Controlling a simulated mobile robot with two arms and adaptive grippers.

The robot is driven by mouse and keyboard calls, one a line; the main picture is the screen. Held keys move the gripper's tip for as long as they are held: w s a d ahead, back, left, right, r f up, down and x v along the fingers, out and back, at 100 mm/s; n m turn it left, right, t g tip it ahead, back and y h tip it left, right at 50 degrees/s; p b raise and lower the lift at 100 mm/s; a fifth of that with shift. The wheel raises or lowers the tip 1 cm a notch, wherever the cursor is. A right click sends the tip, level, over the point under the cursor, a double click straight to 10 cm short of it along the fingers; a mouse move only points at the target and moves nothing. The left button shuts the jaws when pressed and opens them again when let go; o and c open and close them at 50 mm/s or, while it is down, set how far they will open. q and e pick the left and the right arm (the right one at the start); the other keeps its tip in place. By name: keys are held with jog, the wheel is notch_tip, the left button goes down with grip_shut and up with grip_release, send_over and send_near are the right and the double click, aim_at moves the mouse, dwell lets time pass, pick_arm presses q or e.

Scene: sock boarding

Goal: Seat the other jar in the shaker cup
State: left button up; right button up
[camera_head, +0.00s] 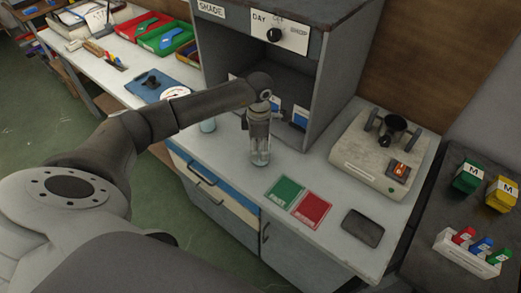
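A clear glass jar (261,157) stands upright at or just above the white bench top, in front of the grey viewing cabinet. My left gripper (259,130) points straight down at the top of this jar; its fingers overlap the jar, and their grip is too small to make out. Another pale, clear jar (208,125) is to the left, partly hidden behind my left arm. The shaker (367,165) is a pale box at the right end of the bench, with a dark cup (394,124) on top between dark posts. The cup's inside is unclear. My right gripper is out of view.
A green card (284,189) and red card (311,208) lie on the bench, with a dark flat pad (362,228) to their right. A dark side table (449,210) holds marked blocks and a white rack.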

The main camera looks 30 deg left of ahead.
pick_arm(q)
jog(key=c, duration=0.5)
jog(key=shift+r, duration=0.15)
jog(key=shift+w+r, duration=0.1)
jog(key=shift+r, duration=0.5)
jog(key=s+d+r+b, duration=0.1)
jog(key=s+d+r, duration=0.1)
jog(key=s+r, duration=0.1)
jog(key=s+d+r+b, duration=0.2)
jog(key=s+d+r, duration=0.1)
jog(key=s+r, duration=0.1)
jog(key=s+d+r+b, duration=0.1)
jog(key=s+d+r, duration=0.2)
jog(key=s+r, duration=0.1)
jog(key=shift+s+d+r, duration=0.15)
jog(key=shift+s+r, duration=0.1)
